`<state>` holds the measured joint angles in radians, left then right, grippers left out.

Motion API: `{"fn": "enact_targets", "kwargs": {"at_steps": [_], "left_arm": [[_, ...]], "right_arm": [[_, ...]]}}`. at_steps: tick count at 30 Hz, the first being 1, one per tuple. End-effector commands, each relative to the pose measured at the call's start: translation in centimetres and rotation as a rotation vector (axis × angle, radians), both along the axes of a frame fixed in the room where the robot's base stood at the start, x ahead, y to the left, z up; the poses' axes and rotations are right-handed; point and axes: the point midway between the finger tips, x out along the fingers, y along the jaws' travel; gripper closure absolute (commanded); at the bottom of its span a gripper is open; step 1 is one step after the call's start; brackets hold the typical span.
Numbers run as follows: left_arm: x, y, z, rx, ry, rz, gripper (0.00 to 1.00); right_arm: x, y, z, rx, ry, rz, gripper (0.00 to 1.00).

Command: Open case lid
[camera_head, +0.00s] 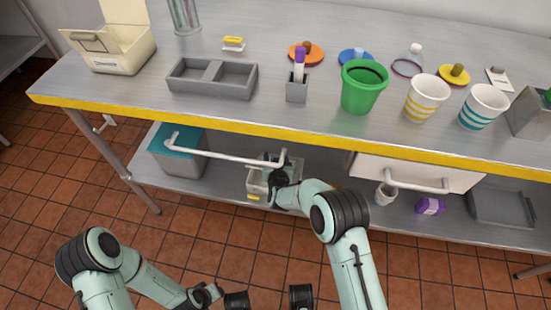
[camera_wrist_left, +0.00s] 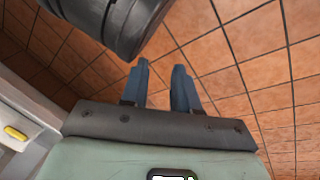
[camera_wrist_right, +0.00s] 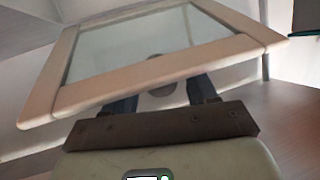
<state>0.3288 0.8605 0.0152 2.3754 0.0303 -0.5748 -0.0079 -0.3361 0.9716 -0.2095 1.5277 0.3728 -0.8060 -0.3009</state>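A small pale case (camera_head: 256,186) with a yellow patch on its front sits on the lower shelf. My right gripper (camera_head: 280,172) is at this case, and the arm hides part of it. In the right wrist view, a tan-framed lid (camera_wrist_right: 48,92) with a clear pane stands tilted across the fingers. The right fingers (camera_wrist_right: 161,98) are spread apart and partly hidden by the frame; whether they touch it I cannot tell. My left gripper (camera_wrist_left: 160,77) has its fingers apart and empty over the tiled floor, low in the head view (camera_head: 207,294).
A white bar (camera_head: 225,155) runs in front of the shelf, beside a teal-topped box (camera_head: 182,163). A drawer (camera_head: 365,170) is to the right. The tabletop holds an open cream case (camera_head: 125,60), a grey tray (camera_head: 190,88), a green cup (camera_head: 362,92) and striped cups (camera_head: 424,101).

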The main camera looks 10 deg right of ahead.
Motion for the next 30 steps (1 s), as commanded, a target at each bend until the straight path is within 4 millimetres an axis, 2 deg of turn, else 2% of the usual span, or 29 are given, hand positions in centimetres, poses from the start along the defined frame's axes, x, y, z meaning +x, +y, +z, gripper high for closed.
{"fn": "enact_targets", "kwargs": {"at_steps": [5, 10, 21, 25, 30], "left_arm": [[0.3, -0.1, 0.4, 0.0, -0.011, 0.0, 0.7], [2.0, -0.3, 2.3, 0.003, -0.069, -0.003, 0.7], [-1.4, -2.1, 4.4, -0.042, 0.02, -0.038, 0.7], [-2.0, -2.4, 4.6, -0.05, 0.036, -0.043, 0.7], [-2.2, -2.5, 4.7, -0.053, 0.043, -0.046, 0.7]], "right_arm": [[-0.6, 0.1, 0.2, 0.001, 0.004, 0.001, 0.43], [-3.1, 0.2, 1.3, 0.001, 0.005, 0.002, 0.43], [-10.4, 0.5, 4.0, 0.001, 0.002, 0.002, 0.43], [-11.9, 0.5, 4.5, 0.0, 0.001, 0.0, 0.43], [-12.5, 0.4, 4.6, 0.0, 0.0, 0.0, 0.43]]}}
